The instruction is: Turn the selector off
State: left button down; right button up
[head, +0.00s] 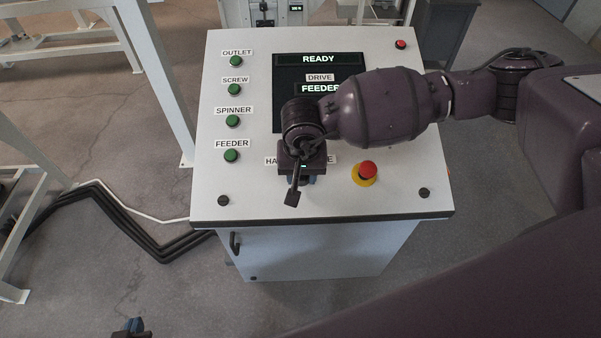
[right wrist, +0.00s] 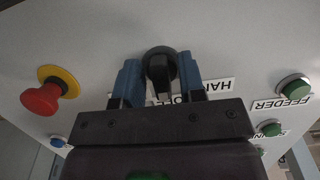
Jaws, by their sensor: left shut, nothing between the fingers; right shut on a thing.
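The selector (right wrist: 160,68) is a round black knob on the sloping white panel, seen in the right wrist view. My right gripper (right wrist: 160,82) has its blue fingers on either side of the knob and is shut on it. In the head view my right gripper (head: 304,178) covers the selector, so the knob is hidden there. The label by the selector (head: 272,161) is partly covered. I cannot tell which position the knob points to. My left gripper (head: 131,327) is shut and empty at the bottom left, low and away from the panel.
The control panel (head: 400,190) carries a red emergency stop (head: 368,168) right of the selector and several green buttons, such as FEEDER (head: 231,155), at left. The display (head: 318,60) reads READY and FEEDER. Black cables (head: 130,220) lie on the floor at left.

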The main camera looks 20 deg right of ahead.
aim_at(301, 179)
dwell(0.3)
jog(key=o, duration=0.6)
jog(key=shift+c, duration=0.2)
notch_tip(301, 179, up, 11)
jog(key=s, duration=0.1)
jog(key=shift+a+p, duration=0.15)
jog(key=shift+p, duration=0.2)
jog(key=shift+f, duration=0.15)
